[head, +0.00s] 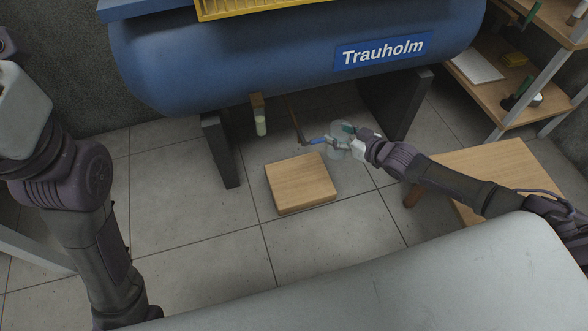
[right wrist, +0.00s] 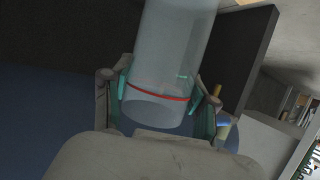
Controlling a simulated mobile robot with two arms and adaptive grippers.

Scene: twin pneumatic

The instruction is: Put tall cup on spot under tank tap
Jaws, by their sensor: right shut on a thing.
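A clear tall cup (head: 338,153) with a red line around it is held in my right gripper (head: 346,144). In the right wrist view the cup (right wrist: 172,55) stands between the two teal-lined fingers of the gripper (right wrist: 163,96), which are shut on its sides. The blue tank (head: 270,62) lies above. Its tap with a blue handle (head: 318,141) hangs just left of the cup. A wooden block (head: 301,183) sits on the floor below the tap; the cup is above and right of it. My left gripper's pale body (head: 24,110) is at the left edge, its fingers not visible.
Dark tank legs (head: 221,150) stand on both sides of the block. A small vial (head: 261,124) hangs under the tank, left of the tap. A low wooden table (head: 500,165) and a shelf (head: 483,78) are at the right. The tiled floor is clear in front of the block.

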